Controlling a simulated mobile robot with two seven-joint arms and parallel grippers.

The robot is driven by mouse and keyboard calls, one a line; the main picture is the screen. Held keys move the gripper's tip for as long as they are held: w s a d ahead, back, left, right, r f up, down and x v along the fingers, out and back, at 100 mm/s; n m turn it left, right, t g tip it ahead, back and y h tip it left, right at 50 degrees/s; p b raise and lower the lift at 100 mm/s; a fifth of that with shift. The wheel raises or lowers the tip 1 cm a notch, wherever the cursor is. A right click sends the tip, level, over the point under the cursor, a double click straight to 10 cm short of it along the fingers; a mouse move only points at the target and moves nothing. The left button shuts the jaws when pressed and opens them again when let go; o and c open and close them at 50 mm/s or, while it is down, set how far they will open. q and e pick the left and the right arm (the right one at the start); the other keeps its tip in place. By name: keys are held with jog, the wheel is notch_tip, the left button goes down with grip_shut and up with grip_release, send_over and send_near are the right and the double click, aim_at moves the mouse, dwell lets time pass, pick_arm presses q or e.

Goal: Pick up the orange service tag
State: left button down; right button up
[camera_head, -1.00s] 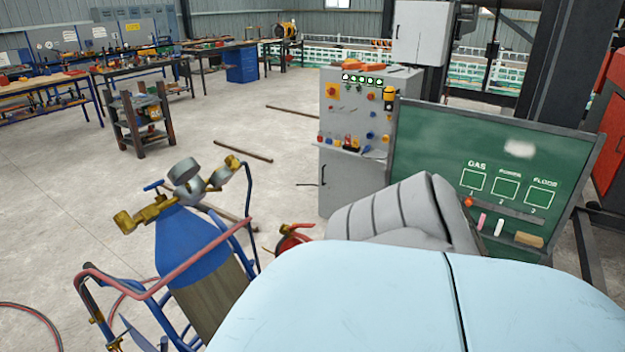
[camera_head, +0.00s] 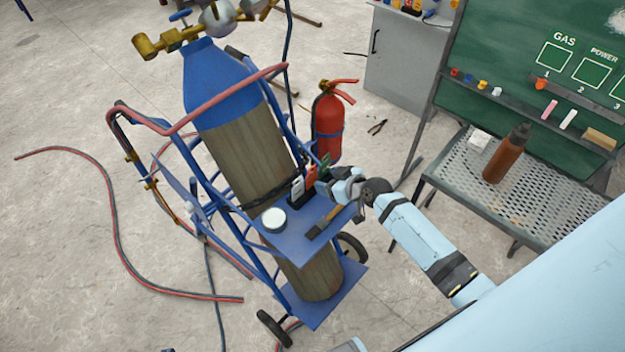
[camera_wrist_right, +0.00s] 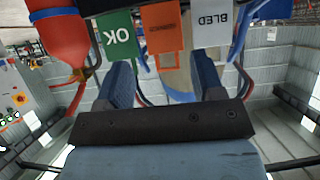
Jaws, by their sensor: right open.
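The orange service tag (camera_wrist_right: 162,28) hangs between a green "OK" tag (camera_wrist_right: 117,36) and a white "BLED" tag (camera_wrist_right: 211,22) in the right wrist view. In the head view, the orange tag (camera_head: 311,174) stands with them at the blue cart shelf (camera_head: 290,238). My right gripper (camera_head: 334,186) is beside the tags, to their right. In the wrist view its open fingers (camera_wrist_right: 164,66) straddle the orange tag's line, with the tag appearing just beyond the tips and no grip on it.
The shelf also carries a white round tin (camera_head: 274,219) and a brush-like tool (camera_head: 325,222). A gas cylinder (camera_head: 245,155) stands behind it. A red fire extinguisher (camera_head: 328,128) stands beyond. A perforated table (camera_head: 540,195) with a brown bottle (camera_head: 507,155) is at right.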

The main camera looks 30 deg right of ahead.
aim_at(312, 176)
jog(key=x, duration=0.5)
jog(key=shift+w+a, duration=0.25)
jog(key=shift+a, duration=0.1)
jog(key=shift+r, duration=0.1)
jog(key=shift+a, duration=0.1)
jog(key=c, duration=0.7)
